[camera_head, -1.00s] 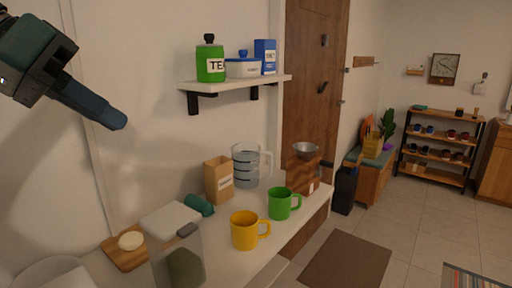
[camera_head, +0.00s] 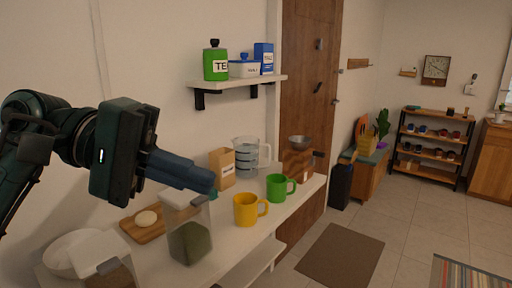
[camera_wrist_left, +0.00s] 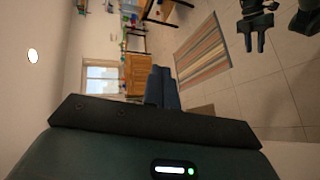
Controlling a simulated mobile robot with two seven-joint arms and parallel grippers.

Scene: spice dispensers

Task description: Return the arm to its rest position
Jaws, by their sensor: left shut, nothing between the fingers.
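My left gripper (camera_head: 211,182) comes in from the left in the head view. Its blue fingers are closed together with nothing between them. They point right and slightly down, and overlap the view of the counter near a clear lidded dispenser; I cannot tell the exact gap. The same shut fingers show in the left wrist view (camera_wrist_left: 161,72), facing out into the room. My right gripper (camera_wrist_left: 256,46) shows small at the upper right of the left wrist view, its two dark fingers apart and empty. It is not in the head view.
The counter holds a clear dispenser (camera_head: 190,240), another dispenser (camera_head: 108,272), a yellow mug (camera_head: 246,211), a green mug (camera_head: 277,188), a measuring jug (camera_head: 246,158), a paper bag (camera_head: 222,170) and a white bowl (camera_head: 62,258). A wall shelf (camera_head: 240,82) holds tins. Floor beyond is open.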

